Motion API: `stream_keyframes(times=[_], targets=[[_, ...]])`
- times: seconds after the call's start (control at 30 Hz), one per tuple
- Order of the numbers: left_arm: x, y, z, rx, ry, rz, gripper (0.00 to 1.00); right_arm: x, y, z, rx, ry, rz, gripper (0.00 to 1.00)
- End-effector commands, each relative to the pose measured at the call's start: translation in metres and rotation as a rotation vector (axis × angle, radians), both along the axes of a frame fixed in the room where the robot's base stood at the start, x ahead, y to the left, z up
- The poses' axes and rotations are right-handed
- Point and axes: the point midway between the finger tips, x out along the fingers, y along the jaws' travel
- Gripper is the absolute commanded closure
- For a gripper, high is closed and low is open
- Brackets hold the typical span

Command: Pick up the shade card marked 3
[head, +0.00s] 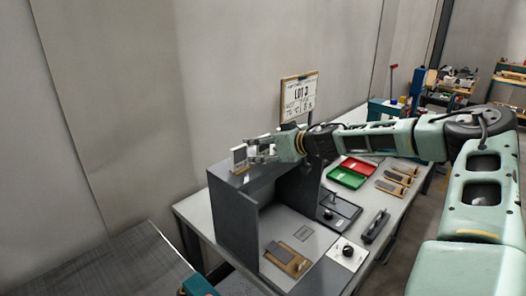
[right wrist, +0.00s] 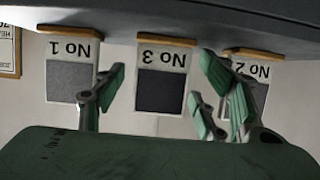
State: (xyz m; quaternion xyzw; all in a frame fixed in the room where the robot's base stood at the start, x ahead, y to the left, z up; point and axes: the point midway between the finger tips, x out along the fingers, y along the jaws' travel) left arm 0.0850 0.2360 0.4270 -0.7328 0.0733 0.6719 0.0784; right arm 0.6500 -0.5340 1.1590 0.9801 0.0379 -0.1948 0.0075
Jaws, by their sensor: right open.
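The shade card marked No 3 (right wrist: 163,80) is in the middle of the right wrist view, upside down, white with a dark grey patch. It stands in a thin wooden strip between card No 1 (right wrist: 70,70) and card No 2 (right wrist: 255,75), which is partly hidden by a finger. In the head view a pale card (head: 239,156) shows on top of the grey booth, by my right gripper (head: 258,151). My right gripper is open, with green-padded fingers on either side of card No 3 (right wrist: 165,95) and gaps to it. My left gripper is not in view.
The cards stand on the grey booth (head: 232,212), close to the wall.

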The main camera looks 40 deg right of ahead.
Motion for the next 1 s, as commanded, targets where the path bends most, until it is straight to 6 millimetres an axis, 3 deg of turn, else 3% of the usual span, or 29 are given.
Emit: stream_keyframes(times=[0.57, 0.83, 1.0], targets=[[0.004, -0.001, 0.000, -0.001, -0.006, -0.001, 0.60, 0.000, 0.000, 0.000, 0.000, 0.000, 0.000, 0.81], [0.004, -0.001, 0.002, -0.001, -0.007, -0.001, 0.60, 0.000, 0.000, 0.004, -0.002, 0.000, 0.001, 0.81], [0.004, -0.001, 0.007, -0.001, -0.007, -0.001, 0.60, 0.001, 0.000, 0.029, -0.004, -0.003, 0.002, 0.81]])
